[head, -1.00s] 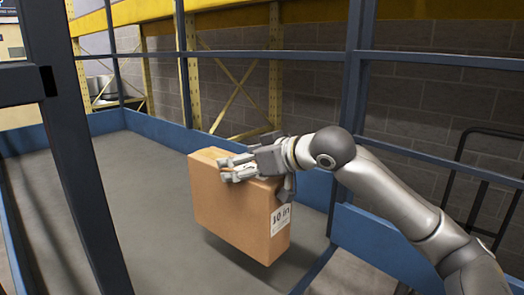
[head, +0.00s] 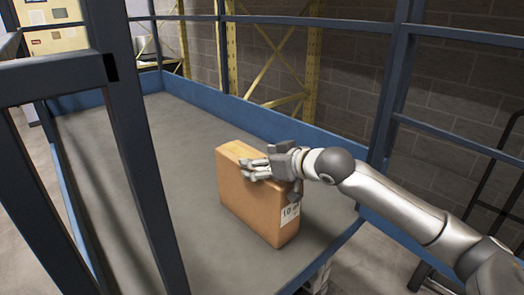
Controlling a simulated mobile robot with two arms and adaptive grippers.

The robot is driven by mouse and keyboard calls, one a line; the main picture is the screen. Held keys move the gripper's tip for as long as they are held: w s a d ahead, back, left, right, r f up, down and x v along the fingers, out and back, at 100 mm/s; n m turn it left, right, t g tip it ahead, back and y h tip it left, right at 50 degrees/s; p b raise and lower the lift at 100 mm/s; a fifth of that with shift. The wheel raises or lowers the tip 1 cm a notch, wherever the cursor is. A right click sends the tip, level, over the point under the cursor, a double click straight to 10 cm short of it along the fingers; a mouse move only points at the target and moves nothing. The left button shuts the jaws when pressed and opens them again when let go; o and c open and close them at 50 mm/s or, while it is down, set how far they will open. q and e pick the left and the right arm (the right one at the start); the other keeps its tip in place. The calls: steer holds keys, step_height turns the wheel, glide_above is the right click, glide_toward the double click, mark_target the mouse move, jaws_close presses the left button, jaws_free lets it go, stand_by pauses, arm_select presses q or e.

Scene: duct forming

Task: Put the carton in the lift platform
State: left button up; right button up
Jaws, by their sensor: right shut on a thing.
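The brown carton (head: 250,203) stands upright on or just above the grey floor of the lift platform (head: 170,135), near its front right corner. A white label marked "10" shows on its right end. I cannot tell for sure whether its bottom touches the floor. My right gripper (head: 262,170) is shut on the carton's top edge, its fingers lying over the top. The platform has a low blue rim and blue rails around it. My left gripper is not in view.
Dark posts and a rail (head: 135,160) of the platform's frame stand close on the left. A yellow rack (head: 313,60) and a grey block wall stand behind the platform. A dark cart frame (head: 490,190) is at the right. The platform floor left of and behind the carton is clear.

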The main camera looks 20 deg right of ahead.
steer(key=shift+r, duration=0.25)
steer(key=o, duration=1.6)
steer(key=shift+f, duration=0.35)
steer(key=o, duration=0.5)
steer(key=shift+s+r, duration=0.1)
steer(key=shift+s, duration=0.05)
steer(key=shift+s+d+r+b, duration=0.15)
steer(key=shift+s+d+b, duration=0.05)
steer(key=shift+s+b, duration=0.1)
steer(key=b+v, duration=0.3)
steer(key=v, duration=0.6)
steer(key=shift+s+d, duration=0.1)
steer(key=shift+v, duration=1)
